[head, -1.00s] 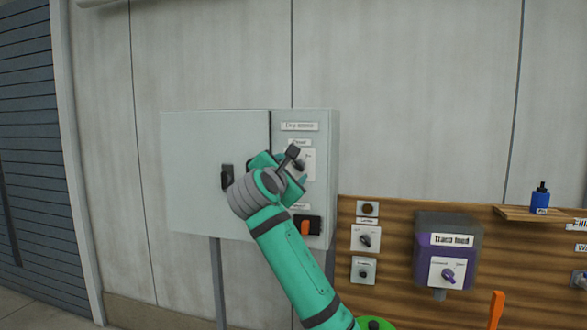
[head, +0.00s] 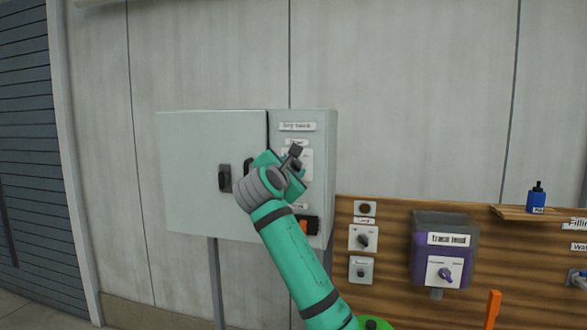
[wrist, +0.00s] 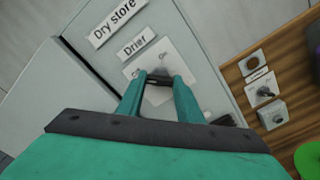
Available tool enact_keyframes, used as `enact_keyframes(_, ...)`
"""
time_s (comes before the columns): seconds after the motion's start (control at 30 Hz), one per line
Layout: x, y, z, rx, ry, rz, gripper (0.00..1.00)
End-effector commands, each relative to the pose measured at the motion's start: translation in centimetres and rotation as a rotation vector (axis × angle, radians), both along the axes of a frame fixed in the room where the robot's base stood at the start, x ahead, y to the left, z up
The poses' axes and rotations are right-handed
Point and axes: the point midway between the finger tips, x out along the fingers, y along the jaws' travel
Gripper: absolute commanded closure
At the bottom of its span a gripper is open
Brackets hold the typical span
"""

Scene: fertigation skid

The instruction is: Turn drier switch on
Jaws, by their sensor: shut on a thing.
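The drier switch sits on a white plate (wrist: 182,66) under a "Drier" label (wrist: 138,45) on the grey cabinet's right-hand section. In the wrist view my gripper (wrist: 160,78) has its two teal fingers on either side of the switch's dark knob (wrist: 158,80), shut on it. The fingers and palm hide part of the plate, and the knob's exact setting is hard to read. In the head view my gripper (head: 290,174) is against the panel and covers the knob; the plate's right part (head: 307,164) shows beside it.
The grey cabinet (head: 195,150) has a dark handle (head: 224,178) and an orange switch (head: 304,227) below my gripper. A wooden board (head: 395,240) to the right carries small switches and a purple box (head: 425,258). A shelf holds a blue bottle (head: 537,198).

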Motion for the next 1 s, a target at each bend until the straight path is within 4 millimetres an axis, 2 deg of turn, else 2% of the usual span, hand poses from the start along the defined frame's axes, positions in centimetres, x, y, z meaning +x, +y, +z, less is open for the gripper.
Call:
enact_keyframes(0.37,0.07,-0.08,0.03,0.156,-0.028,0.001,0.9)
enact_keyframes(1.0,0.05,-0.23,-0.08,0.74,-0.127,-0.001,0.9)
